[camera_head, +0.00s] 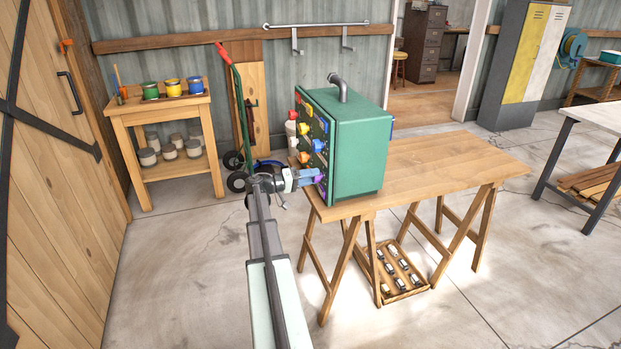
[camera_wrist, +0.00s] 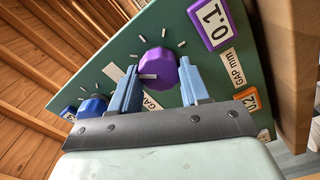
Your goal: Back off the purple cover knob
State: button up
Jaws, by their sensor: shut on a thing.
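The purple cover knob (camera_wrist: 158,69) is on the green panel (camera_wrist: 120,58) of a box, with white tick marks around it. It has a faceted edge and a pale pointer line. My gripper (camera_wrist: 160,80) has its two blue fingers on either side of the knob and is shut on it. In the head view my gripper (camera_head: 310,176) reaches the lower part of the panel side of the green box (camera_head: 360,150), where a bit of the purple knob (camera_head: 320,177) shows beside the fingertips. A purple tag (camera_wrist: 211,22) reading 0.1 sits by the knob.
A blue knob (camera_wrist: 93,106) is beside the purple one, and an orange tag (camera_wrist: 250,99) lies on the other side. Several coloured knobs stud the panel. The box stands on a wooden trestle table (camera_head: 450,165), whose right part is clear.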

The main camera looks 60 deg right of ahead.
jog(key=shift+f+n, duration=0.1)
jog(key=shift+n, duration=3.6)
jog(key=o, duration=1.1)
jog(key=shift+c, duration=0.2)
jog(key=shift+w, duration=0.1)
jog(key=v, duration=1.3)
jog(key=shift+w+a, duration=0.2)
jog(key=shift+a, duration=0.05)
